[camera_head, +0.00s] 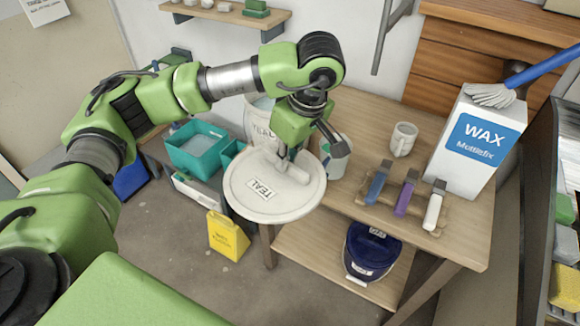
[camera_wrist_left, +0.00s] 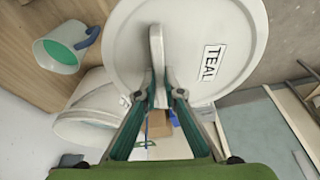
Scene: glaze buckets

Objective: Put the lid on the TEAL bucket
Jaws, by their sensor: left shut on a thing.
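A round white lid (camera_head: 250,209) with a TEAL label hangs from my left gripper (camera_head: 291,162). The gripper is shut on the lid's upright handle. In the left wrist view, both fingers (camera_wrist_left: 161,88) pinch the handle (camera_wrist_left: 157,55) and the lid (camera_wrist_left: 190,78) fills the top centre. A white bucket (camera_head: 259,128), its lettering partly hidden but apparently TEAL, stands on the table behind the lid. The lid and arm cover part of it. The bucket also shows in the left wrist view (camera_wrist_left: 85,108), beside the lid. My right gripper is not in view.
A mug with teal contents (camera_head: 337,160) is close right of the lid. A white cup (camera_head: 403,139), several coloured-handled tools (camera_head: 407,193) and a WAX box (camera_head: 473,145) stand farther right. A dark blue bucket (camera_head: 371,252) is on the lower shelf.

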